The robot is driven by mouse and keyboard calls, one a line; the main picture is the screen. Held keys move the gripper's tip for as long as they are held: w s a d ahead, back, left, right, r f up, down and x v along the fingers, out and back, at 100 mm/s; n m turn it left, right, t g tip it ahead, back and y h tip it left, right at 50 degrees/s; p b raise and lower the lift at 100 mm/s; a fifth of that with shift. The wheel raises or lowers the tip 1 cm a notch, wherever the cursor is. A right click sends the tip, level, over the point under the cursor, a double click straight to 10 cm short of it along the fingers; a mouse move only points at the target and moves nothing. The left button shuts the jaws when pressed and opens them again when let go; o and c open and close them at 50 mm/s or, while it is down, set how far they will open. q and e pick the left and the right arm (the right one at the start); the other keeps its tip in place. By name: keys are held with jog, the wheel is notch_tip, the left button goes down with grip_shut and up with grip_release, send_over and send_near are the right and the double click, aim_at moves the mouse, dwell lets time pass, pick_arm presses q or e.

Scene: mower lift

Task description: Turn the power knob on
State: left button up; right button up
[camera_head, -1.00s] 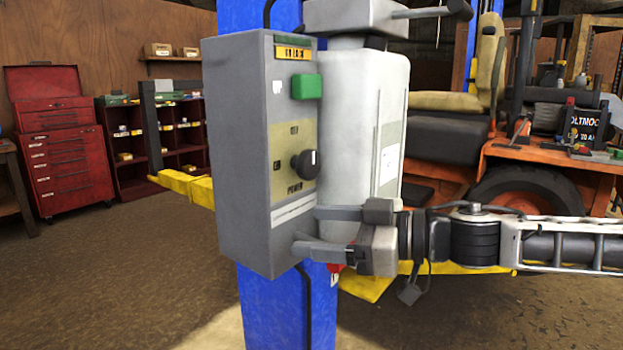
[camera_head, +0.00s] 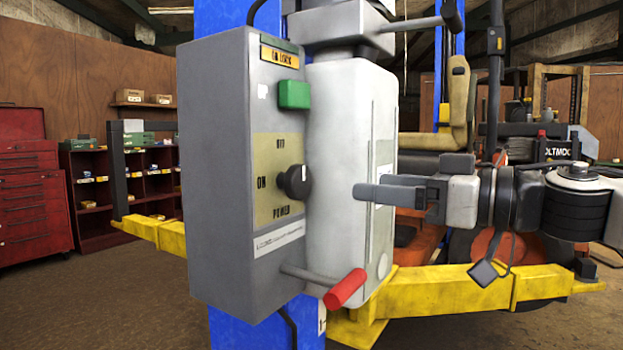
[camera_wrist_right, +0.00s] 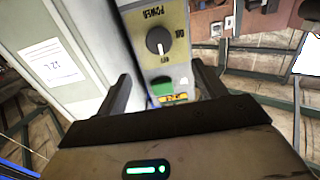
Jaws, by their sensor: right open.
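The black power knob (camera_head: 296,181) sits on a beige plate (camera_head: 279,215) on the grey control box (camera_head: 215,170). The plate reads OFF at the top, ON at the left and POWER below. In the right wrist view the knob (camera_wrist_right: 159,41) shows a white mark pointing toward OFF. My right gripper (camera_head: 364,192) is to the right of the knob at about its height, apart from it. Its two fingers (camera_wrist_right: 163,82) stand wide apart and empty in the wrist view, with the knob beyond them. My left gripper is not in view.
A green button (camera_head: 294,94) is above the knob. A red-handled lever (camera_head: 345,289) sticks out below. A white motor housing (camera_head: 345,150) stands beside the box on a blue post (camera_head: 230,335). Yellow lift arms (camera_head: 545,283) lie below my right arm.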

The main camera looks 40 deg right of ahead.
aim_at(303, 180)
jog(key=p+x, duration=0.1)
jog(key=x, duration=0.2)
jog(key=p+x, duration=0.2)
jog(key=x, duration=0.1)
jog(key=p+x, duration=0.2)
jog(key=x, duration=0.1)
jog(key=shift+w+a+r, duration=0.15)
jog(key=shift+w+r, duration=0.15)
jog(key=shift+p+x, duration=0.85)
jog(key=shift+p, duration=0.1)
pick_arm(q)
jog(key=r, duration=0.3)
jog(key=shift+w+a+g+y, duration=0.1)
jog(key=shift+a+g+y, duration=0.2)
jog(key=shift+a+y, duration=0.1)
pick_arm(e)
jog(key=shift+w+f, duration=0.1)
jog(key=shift+f, duration=0.1)
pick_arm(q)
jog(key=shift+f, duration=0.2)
pick_arm(e)
jog(key=c, duration=1)
